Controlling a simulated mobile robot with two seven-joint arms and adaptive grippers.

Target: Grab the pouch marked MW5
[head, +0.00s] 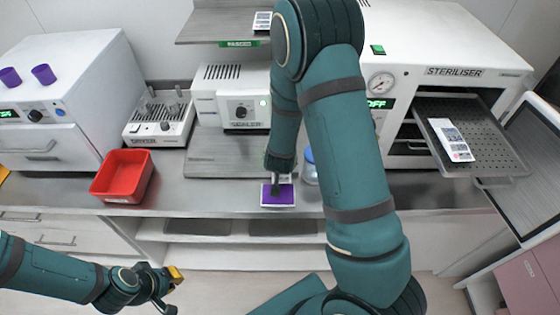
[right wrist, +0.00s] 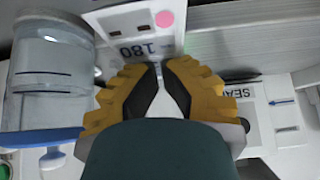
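A white pouch with printed marks (head: 450,140) lies on the pulled-out steriliser tray (head: 478,130). Another white printed pouch (head: 262,21) is on the upper shelf. Their lettering is too small to read, so I cannot tell which is MW5. My right gripper (head: 277,186) is over the counter's front edge, at a purple, white-edged item (head: 278,195), apart from both pouches. In the right wrist view its yellow fingertips (right wrist: 160,66) are together, with nothing clearly held between them. My left gripper (head: 172,289) is open and empty at lower left, in front of the cabinets.
A blue-capped jar (head: 310,168) stands close right of my right gripper; it also shows in the right wrist view (right wrist: 48,75). My right arm crosses the middle.

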